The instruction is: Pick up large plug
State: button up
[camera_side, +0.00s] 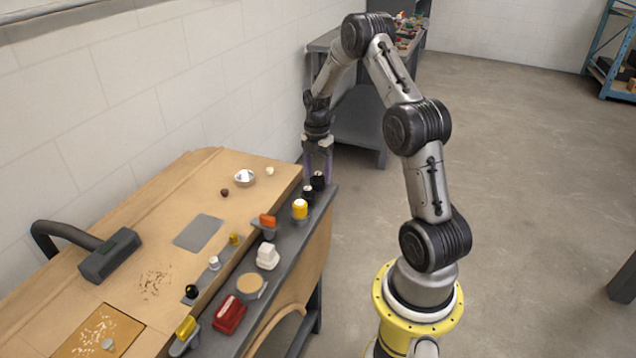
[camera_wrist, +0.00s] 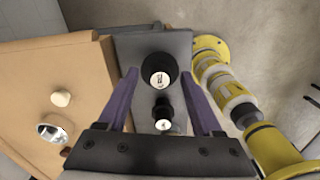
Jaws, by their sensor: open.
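The large plug (camera_side: 318,183) is a black round piece at the far end of the grey ledge. In the wrist view the large plug (camera_wrist: 172,62) shows a white marked disc on top. A smaller black plug (camera_side: 307,197) stands close beside it; it also shows in the wrist view (camera_wrist: 163,107). My gripper (camera_side: 318,175) points down over the ledge's far end, its purple fingers apart. In the wrist view my gripper (camera_wrist: 160,72) has one fingertip on each side of the large plug, with gaps visible. Whether the fingertips reach down beside it is hard to tell.
A yellow-capped piece (camera_side: 300,209), an orange piece (camera_side: 267,223), a white piece (camera_side: 267,256) and a red block (camera_side: 229,314) line the grey ledge (camera_side: 286,262). The wooden bench top (camera_side: 160,215) holds a small bowl (camera_side: 244,177) and a black clamp-like tool (camera_side: 108,256).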

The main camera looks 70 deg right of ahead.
jog(key=shift+c, duration=0.2)
grip_shut()
jog(key=shift+r, duration=0.1)
